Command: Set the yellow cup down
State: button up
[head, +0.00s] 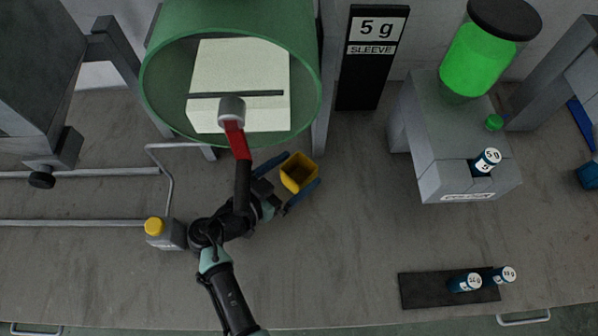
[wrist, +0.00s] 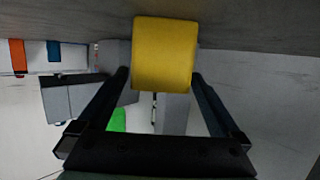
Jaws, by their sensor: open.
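The yellow cup (head: 299,173) is square, with its open mouth facing up in the head view. My gripper (head: 297,177) is open, with one finger on each side of the cup. In the wrist view the fingertips (wrist: 160,76) flank the cup, with a small gap visible on the left. Whether the right finger touches it I cannot tell.
A large green drum (head: 153,85) stands behind my arm, with a red-handled tool (head: 235,138) at its mouth. A dark tray (head: 420,291) lies front right. Bench right of the cup is clear.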

jog(key=shift+c, duration=0.3)
jog(key=c, duration=1.3)
jog(key=shift+r, duration=0.15)
